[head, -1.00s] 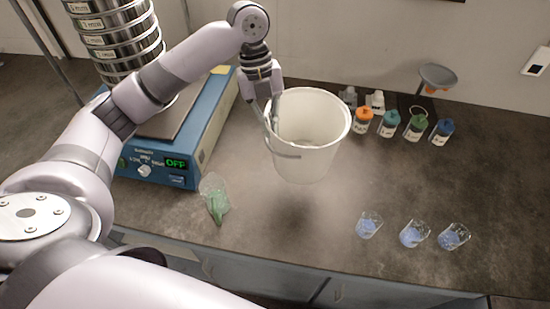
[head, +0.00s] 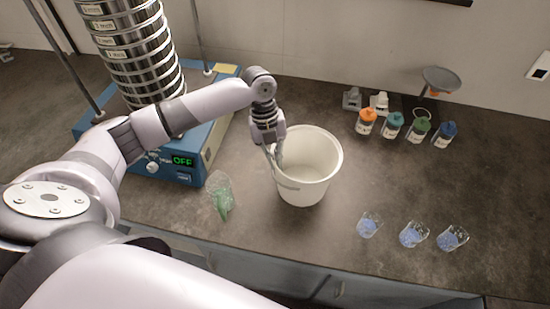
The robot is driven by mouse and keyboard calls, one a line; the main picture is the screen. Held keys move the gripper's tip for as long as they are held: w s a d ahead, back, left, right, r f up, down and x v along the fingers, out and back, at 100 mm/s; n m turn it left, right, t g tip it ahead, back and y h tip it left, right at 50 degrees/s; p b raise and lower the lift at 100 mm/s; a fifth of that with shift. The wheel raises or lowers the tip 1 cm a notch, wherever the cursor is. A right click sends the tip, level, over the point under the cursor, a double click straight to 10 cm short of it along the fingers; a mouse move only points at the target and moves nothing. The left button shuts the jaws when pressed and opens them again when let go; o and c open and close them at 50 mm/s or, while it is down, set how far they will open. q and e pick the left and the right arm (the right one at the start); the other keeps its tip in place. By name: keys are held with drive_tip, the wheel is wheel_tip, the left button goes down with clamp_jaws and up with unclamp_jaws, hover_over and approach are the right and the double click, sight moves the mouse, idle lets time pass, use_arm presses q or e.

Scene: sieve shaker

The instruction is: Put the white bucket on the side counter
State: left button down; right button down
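The white bucket (head: 318,178) is upright over the dark counter (head: 400,185), right of the blue sieve shaker (head: 165,172). It looks empty inside. Its bottom seems to be at or very near the counter top; I cannot tell for sure whether it touches. My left gripper (head: 273,156) is at the bucket's left rim, with one finger inside and one outside the wall, shut on it. A grey handle hangs along the bucket's front. My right gripper is not in view.
A tall sieve stack (head: 137,55) stands at the shaker. Several capped bottles (head: 392,126) stand at back right, and three beakers with blue contents (head: 411,235) near the front edge. Counter between them is clear.

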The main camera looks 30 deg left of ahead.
use_arm(q)
drive_tip(key=shift+f, duration=0.1)
drive_tip(key=c, duration=1.8)
unclamp_jaws()
drive_tip(key=shift+r, duration=0.2)
drive_tip(key=shift+w+a+r, duration=0.1)
drive_tip(key=shift+r, duration=0.15)
drive_tip(key=b+v, duration=0.3)
drive_tip(key=v, duration=0.8)
drive_tip(key=shift+r, duration=0.25)
